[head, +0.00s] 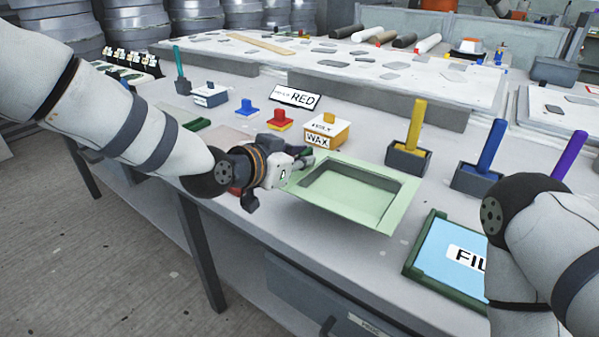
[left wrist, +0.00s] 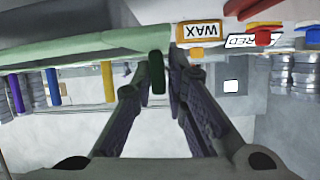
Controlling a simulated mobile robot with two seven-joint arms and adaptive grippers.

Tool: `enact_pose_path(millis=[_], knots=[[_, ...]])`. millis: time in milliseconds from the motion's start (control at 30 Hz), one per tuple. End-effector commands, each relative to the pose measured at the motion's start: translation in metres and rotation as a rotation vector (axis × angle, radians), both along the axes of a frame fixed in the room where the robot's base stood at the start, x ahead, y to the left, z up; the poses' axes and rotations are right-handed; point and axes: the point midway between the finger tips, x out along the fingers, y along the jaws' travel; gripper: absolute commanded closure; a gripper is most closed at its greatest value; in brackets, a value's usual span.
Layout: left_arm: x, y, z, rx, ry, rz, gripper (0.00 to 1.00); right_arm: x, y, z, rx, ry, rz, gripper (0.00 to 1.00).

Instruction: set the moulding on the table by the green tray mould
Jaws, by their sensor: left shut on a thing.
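The moulding, a pale green shallow tray with a wide flat rim (head: 398,212), is in the middle of the head view. My left gripper (head: 300,162) is shut on its left rim corner. In the left wrist view the moulding (left wrist: 80,52) shows nearly edge-on at upper left, with the fingers (left wrist: 160,70) at its edge. It appears held above the table (head: 300,220); the gap is hard to judge. A dark green piece (head: 197,124) lies behind my left forearm, partly hidden; I cannot tell whether it is the tray mould. My right gripper is out of view.
A wax box (head: 328,130), a red block (head: 280,120) and a RED sign (head: 296,97) stand behind the moulding. Holders with yellow (head: 417,125) and blue (head: 491,145) rods stand to its right. A dark green-framed film tray (head: 418,262) lies at front right.

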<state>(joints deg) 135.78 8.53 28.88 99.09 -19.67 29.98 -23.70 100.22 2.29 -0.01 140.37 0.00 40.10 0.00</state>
Motion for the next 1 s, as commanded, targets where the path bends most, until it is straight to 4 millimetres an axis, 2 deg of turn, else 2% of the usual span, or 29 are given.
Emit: enact_pose_path(millis=[100,233,600,633,700,1000], knots=[[0.009,0.004,-0.013,-0.002,0.0,0.004,1.0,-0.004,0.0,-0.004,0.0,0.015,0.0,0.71],[0.007,0.003,-0.036,-0.002,-0.001,0.002,1.0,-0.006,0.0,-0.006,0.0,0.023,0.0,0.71],[0.007,0.002,-0.039,-0.002,-0.006,0.002,1.0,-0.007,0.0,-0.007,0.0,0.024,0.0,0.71],[0.007,0.002,-0.039,-0.001,-0.006,0.002,0.82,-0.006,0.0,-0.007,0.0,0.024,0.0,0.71],[0.007,0.003,-0.039,-0.001,-0.006,0.002,0.66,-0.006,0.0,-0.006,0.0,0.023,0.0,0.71],[0.007,0.002,-0.037,-0.001,-0.007,0.002,0.66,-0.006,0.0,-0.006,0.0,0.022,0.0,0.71]])
